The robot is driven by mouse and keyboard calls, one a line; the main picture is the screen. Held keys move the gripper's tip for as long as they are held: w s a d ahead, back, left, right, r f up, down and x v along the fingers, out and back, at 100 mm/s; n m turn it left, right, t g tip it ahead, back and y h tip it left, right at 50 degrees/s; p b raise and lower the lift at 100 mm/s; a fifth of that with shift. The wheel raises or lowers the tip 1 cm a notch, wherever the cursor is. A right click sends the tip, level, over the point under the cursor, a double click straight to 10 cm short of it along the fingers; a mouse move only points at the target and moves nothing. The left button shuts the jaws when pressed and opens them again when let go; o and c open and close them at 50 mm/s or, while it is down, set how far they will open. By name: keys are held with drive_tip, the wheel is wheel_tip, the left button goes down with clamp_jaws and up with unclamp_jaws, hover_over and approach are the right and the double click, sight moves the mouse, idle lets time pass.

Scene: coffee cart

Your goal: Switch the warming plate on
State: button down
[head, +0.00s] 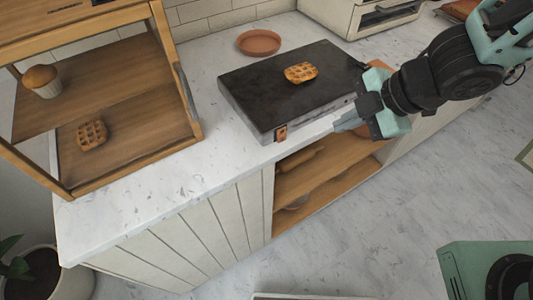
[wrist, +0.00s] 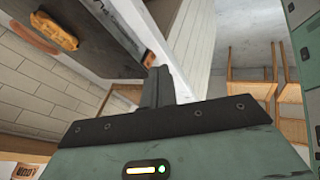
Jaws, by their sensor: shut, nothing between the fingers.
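The warming plate (head: 290,85) is a flat black slab with a grey front side, lying on the white marble counter. A waffle (head: 300,73) lies on its top. A small orange-brown switch (head: 281,133) sits at the left end of its front side. My gripper (head: 342,126) is shut and empty, just in front of the plate's front side, to the right of the switch and apart from it. In the wrist view my gripper's fingers (wrist: 158,85) are together, and the dark plate (wrist: 95,25) shows at upper left with the waffle on it. The switch is not clear in the wrist view.
A terracotta saucer (head: 259,42) lies behind the plate. A wooden display case (head: 180,95) with a muffin and a waffle stands at left. Open wooden shelves (head: 325,170) lie below the counter edge. The counter between case and plate is clear.

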sight(282, 135)
drive_tip(key=shift+s+a+f+n+g+y, duration=0.15)
drive_tip(key=shift+s+a+n+y, duration=0.05)
drive_tip(key=shift+s+a+n, duration=0.2)
drive_tip(key=shift+s+a+f+n+g+y, duration=0.1)
drive_tip(key=shift+s+a+n+g+y, duration=0.15)
drive_tip(key=shift+s+a, duration=0.2)
drive_tip(key=shift+f, duration=0.1)
drive_tip(key=b+x, duration=0.1)
drive_tip(key=x, duration=0.2)
drive_tip(key=w+b+x, duration=0.1)
drive_tip(key=x, duration=0.3)
drive_tip(key=w+b+x, duration=0.1)
drive_tip(key=x, duration=0.3)
drive_tip(key=shift+a+r+b, duration=0.3)
drive_tip(key=shift+r+b, duration=0.1)
drive_tip(key=shift+w+a+f, duration=0.2)
drive_tip(key=shift+w+a, duration=0.25)
drive_tip(key=shift+w, duration=0.15)
